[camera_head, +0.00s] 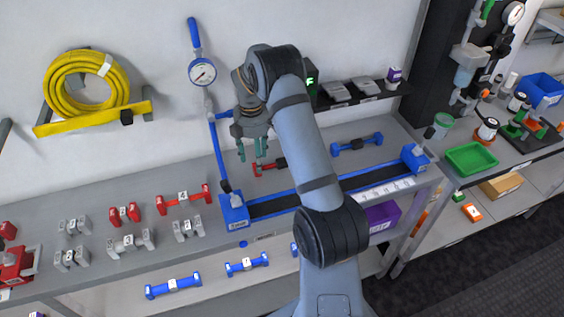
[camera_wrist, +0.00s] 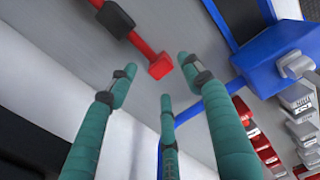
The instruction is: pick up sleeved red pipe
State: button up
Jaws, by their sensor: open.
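The sleeved red pipe (camera_head: 258,168) lies on the grey bench behind the blue-ended fixture, partly hidden by my arm in the head view. In the wrist view the red pipe (camera_wrist: 142,47) shows its black sleeve (camera_wrist: 116,19) and a square red end, near my fingertips. My gripper (camera_head: 251,153) is above the bench by the pipe's left end, with green fingers pointing down. In the wrist view my gripper (camera_wrist: 157,68) has its fingers spread and nothing between them. The pipe's far end is out of that view.
The blue-ended fixture (camera_head: 234,210) with a dark channel runs along the bench front. A blue upright with a gauge (camera_head: 202,72) stands left of my gripper. A blue pipe (camera_head: 356,144) lies to the right. Several red and grey pieces (camera_head: 183,199) sit at left.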

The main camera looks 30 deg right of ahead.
jog(key=f, duration=0.1)
jog(key=f+p, duration=0.1)
jog(key=f, duration=0.1)
jog(key=shift+s+d+f, duration=0.2)
jog(key=shift+d+f, duration=0.05)
jog(key=shift+f, duration=0.45)
jog(key=shift+c, duration=0.8)
grip_shut()
